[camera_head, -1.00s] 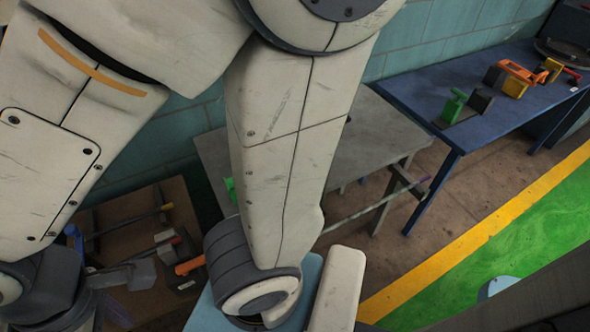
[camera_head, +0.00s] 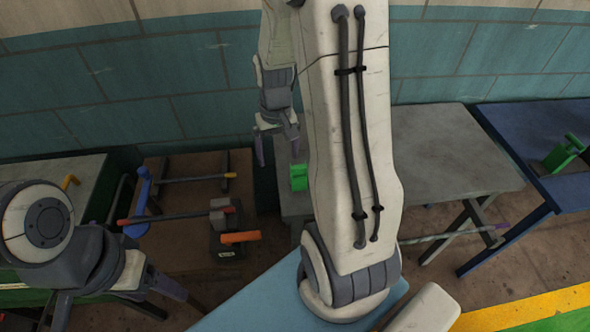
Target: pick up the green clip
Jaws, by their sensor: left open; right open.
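A small green block-like piece (camera_head: 299,177), likely the green clip, sits on the grey table (camera_head: 450,150), partly beside my white arm link. Another green clamp-shaped thing (camera_head: 566,152) stands on the blue table at the right edge, so I cannot be sure which is the clip. My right gripper (camera_head: 278,152) is open and empty, pointing down just above and left of the green piece in the picture, apart from it. My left gripper (camera_head: 176,306) is open at the lower left, far from both green things.
A brown low table (camera_head: 175,250) at the left holds several tools, including an orange-handled one (camera_head: 240,237) and a long rod (camera_head: 170,216). The blue table (camera_head: 560,190) is at the right. A tiled wall (camera_head: 150,80) stands behind. My arm link hides part of the grey table.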

